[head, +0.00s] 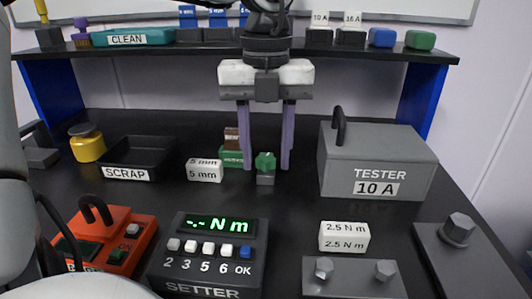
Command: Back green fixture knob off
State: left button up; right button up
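The green knob (265,161) stands on a small grey block at the middle of the dark table. Beside it on the left is a low green fixture body (232,158) with a brown piece on top, partly hidden behind a finger. My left gripper (265,166) comes down from above with its two purple fingers, one on each side of the knob. The fingers are apart, with a visible gap to the knob on both sides, and nothing shows gripped. My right gripper is not in view.
A white 5 mm block (205,171) and the black SCRAP tray (141,154) lie to the left. The grey TESTER box (376,163) stands close on the right. The SETTER (207,255) and an orange device (106,244) are in front. A shelf (180,49) runs behind.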

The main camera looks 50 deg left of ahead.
pick_arm(q)
jog(key=c, duration=0.9)
jog(key=shift+f+n+b, duration=0.2)
jog(key=shift+n+b, duration=0.55)
jog(key=shift+n, duration=0.15)
jog(key=shift+n+b, duration=0.3)
jog(key=shift+n, duration=0.5)
jog(key=shift+r+n, duration=0.1)
jog(key=shift+n, duration=0.4)
jog(key=shift+r, duration=0.1)
